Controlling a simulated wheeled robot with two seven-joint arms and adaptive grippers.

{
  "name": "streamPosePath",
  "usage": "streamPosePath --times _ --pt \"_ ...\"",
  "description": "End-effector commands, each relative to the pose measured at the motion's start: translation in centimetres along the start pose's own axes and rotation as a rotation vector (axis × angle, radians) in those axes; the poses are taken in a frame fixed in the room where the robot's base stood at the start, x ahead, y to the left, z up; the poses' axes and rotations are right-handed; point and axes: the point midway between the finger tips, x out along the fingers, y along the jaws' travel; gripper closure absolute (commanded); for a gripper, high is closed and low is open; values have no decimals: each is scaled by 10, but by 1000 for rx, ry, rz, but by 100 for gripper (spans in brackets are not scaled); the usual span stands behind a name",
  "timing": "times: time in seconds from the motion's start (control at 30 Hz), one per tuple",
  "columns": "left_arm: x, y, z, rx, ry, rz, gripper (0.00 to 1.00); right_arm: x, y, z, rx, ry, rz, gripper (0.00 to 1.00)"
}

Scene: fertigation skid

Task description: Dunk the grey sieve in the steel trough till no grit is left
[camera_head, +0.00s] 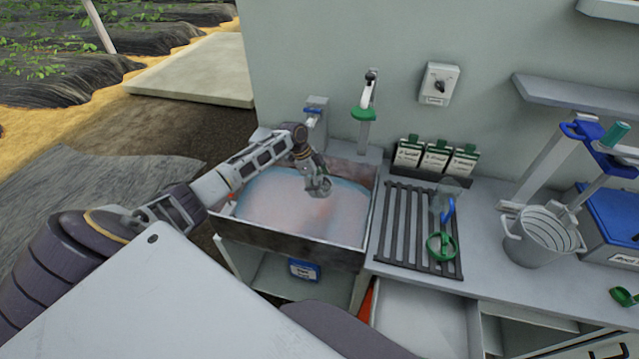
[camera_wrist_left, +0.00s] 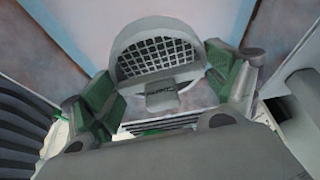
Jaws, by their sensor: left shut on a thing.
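In the head view my left gripper (camera_head: 319,190) is over the back part of the steel trough (camera_head: 290,241), which holds cloudy pinkish-blue water. The sieve is too small there to tell from the gripper, and I cannot tell whether it touches the water. I cannot make out grit on the mesh. My right gripper is out of view.
A black drain rack (camera_head: 405,228) right of the trough holds a green ring-shaped tool (camera_head: 441,246) and a clear jug with a blue handle.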

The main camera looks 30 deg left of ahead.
Motion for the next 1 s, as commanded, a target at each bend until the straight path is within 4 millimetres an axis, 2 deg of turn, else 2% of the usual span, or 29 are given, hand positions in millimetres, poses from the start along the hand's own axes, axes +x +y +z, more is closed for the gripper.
streamPosePath --times 0.2,0.7,1.0 --pt "-12 0 -5 0 0 0 36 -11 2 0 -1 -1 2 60" --pt "-33 0 -14 1 1 -1 36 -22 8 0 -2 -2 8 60" --pt "-34 0 -14 0 0 -1 36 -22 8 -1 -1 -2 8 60"
